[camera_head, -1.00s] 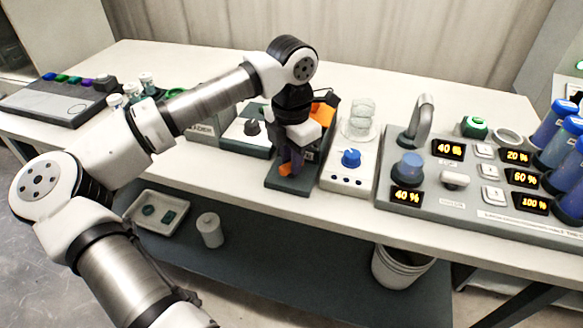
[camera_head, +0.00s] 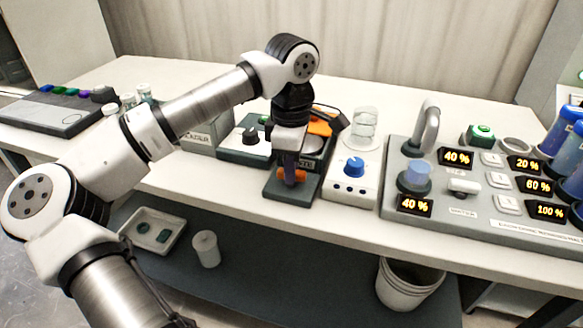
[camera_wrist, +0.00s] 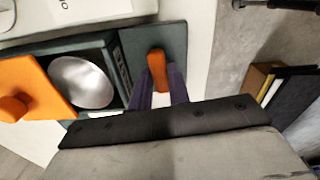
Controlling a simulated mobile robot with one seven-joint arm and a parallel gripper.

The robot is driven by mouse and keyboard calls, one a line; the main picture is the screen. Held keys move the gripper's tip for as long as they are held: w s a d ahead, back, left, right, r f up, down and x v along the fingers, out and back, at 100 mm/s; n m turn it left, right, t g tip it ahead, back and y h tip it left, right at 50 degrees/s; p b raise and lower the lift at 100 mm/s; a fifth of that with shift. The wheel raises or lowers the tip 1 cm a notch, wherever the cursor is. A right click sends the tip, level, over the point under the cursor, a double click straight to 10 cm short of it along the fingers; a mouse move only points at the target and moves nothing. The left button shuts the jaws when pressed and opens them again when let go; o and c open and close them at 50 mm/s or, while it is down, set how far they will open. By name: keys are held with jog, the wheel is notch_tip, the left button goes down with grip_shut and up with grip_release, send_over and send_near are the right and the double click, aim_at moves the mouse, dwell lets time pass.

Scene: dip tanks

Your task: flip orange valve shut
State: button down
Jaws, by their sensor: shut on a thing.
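The orange valve handle (camera_head: 299,176) sits on the dark front plate of a small unit, in front of its box. In the wrist view the orange handle (camera_wrist: 157,66) is a short lever between my two purple-grey fingers. My gripper (camera_head: 290,172) points down at it, and its fingers (camera_wrist: 161,82) are shut on the handle, one on each side. In the head view orange shows on both sides of the fingers. The fingers hide the handle's middle and the valve's base.
An orange lid with a knob (camera_wrist: 32,92) lies beside a silver bowl-like surface (camera_wrist: 82,82) in the wrist view. A white unit with a blue knob (camera_head: 354,165) stands close on the right. The grey control panel (camera_head: 468,213) is further right. The bench's front edge is near.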

jog(key=shift+m, duration=0.6)
jog(key=c, duration=1.3)
grip_release()
jog(key=shift+r, duration=0.15)
notch_tip(320, 180, up, 14)
jog(key=shift+f, duration=0.2)
